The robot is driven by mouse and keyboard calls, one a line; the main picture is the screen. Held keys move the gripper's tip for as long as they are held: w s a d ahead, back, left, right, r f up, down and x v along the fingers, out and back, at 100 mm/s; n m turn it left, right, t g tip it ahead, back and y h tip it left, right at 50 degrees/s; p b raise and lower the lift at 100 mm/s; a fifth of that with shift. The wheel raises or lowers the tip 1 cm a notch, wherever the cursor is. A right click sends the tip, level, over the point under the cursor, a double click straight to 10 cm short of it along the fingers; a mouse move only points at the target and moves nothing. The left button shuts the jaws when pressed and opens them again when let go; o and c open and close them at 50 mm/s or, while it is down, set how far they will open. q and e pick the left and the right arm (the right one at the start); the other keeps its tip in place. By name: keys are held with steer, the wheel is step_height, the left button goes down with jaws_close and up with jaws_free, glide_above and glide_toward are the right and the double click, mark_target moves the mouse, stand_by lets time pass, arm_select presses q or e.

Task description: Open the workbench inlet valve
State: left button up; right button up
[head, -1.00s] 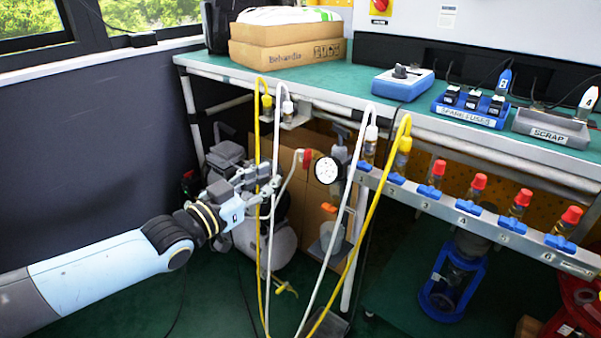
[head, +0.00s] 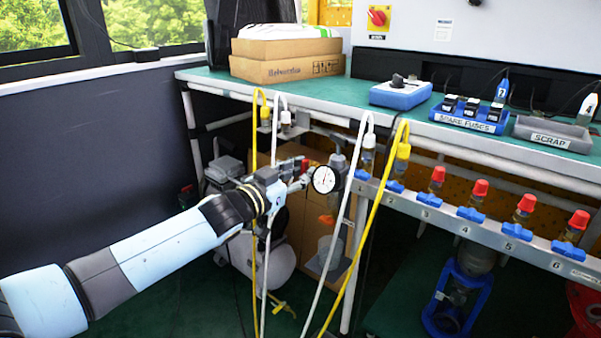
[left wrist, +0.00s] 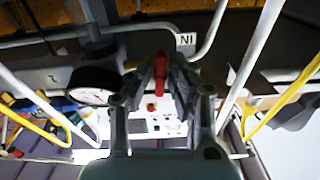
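The inlet valve's red handle (head: 304,168) is beside the round white pressure gauge (head: 324,179), below the bench's front edge. In the left wrist view the red handle (left wrist: 161,76) stands between the two fingers, near a plate reading "IN" upside down (left wrist: 186,40). My left gripper (head: 296,169) is at the handle. Its fingers, also in the left wrist view (left wrist: 162,88), are drawn close together on both sides of the handle and look shut on it. The valve body is largely hidden behind the gripper. My right gripper is not in view.
White (head: 345,222) and yellow (head: 369,235) hoses hang close around the gripper. A rail with several blue-handled valves (head: 470,214) runs to the right. A fuse tray (head: 468,122) and a scrap tray (head: 550,136) are on the bench.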

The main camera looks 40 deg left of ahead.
arm_select(q)
steer(key=shift+c, duration=0.4)
jaws_close()
